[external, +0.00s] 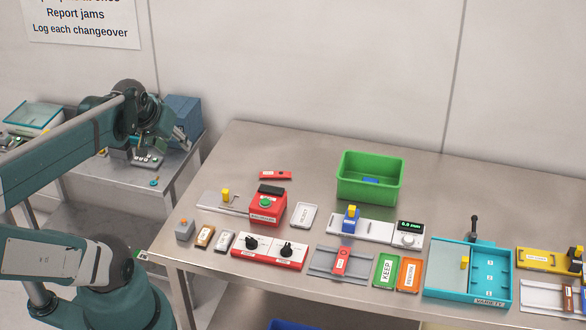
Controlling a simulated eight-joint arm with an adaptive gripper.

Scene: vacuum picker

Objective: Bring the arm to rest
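My arm reaches in from the left edge of the external view. Its wrist is raised near the smaller side table (186,158) at the back left. My gripper (178,136) is at the arm's end, over or in front of that table, to the left of the main workbench (240,140). The gripper is small and dark here, and I cannot tell whether its fingers are apart or hold anything. I cannot tell whether it touches the side table's things.
A blue box (184,112) stands close behind my gripper. The workbench holds a green bin (370,185), a red button box (268,208), a red two-knob panel (270,251), a blue gauge slide (351,220) and a teal tray (440,285). Its back left corner is bare.

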